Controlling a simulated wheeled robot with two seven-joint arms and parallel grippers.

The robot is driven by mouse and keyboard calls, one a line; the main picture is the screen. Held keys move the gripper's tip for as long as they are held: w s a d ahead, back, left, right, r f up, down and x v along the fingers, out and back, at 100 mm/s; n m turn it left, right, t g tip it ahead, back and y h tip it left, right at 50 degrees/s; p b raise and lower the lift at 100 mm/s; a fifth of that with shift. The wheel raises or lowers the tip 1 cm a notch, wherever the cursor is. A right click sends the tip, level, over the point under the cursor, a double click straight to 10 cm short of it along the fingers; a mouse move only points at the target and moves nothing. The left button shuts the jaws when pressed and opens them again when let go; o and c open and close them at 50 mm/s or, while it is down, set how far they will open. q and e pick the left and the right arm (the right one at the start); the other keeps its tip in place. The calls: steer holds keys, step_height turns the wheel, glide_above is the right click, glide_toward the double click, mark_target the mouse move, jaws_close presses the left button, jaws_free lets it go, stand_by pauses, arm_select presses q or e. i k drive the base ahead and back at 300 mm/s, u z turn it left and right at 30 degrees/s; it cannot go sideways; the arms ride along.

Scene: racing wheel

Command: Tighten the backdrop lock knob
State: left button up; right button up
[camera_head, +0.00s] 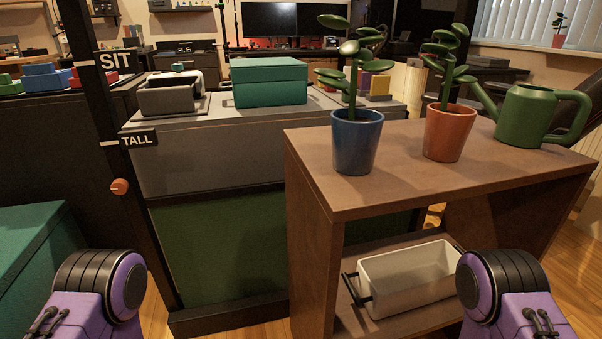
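A small orange-red round knob (119,186) sits on the side of a black upright post (128,172) at the left of the head view. The post carries a "SIT" label (113,61) higher up and a "TALL" label (139,139) just above the knob. A dark green panel (225,245) with a grey band above it stretches to the right of the post. Whether the knob is tight or loose cannot be told. Only purple and black links of my two arms show at the bottom corners. Both grippers are out of view.
A brown shelf unit (315,235) stands in front at the right. It bears a blue potted plant (356,145), an orange potted plant (448,135) and a green watering can (522,113), with a white bin (405,282) below. A teal box (30,245) is at the left.

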mark_target(119, 186)
steer(key=k, duration=1)
steer(key=u, duration=1.4)
steer(key=i, duration=1.2)
steer(key=z, duration=0.45)
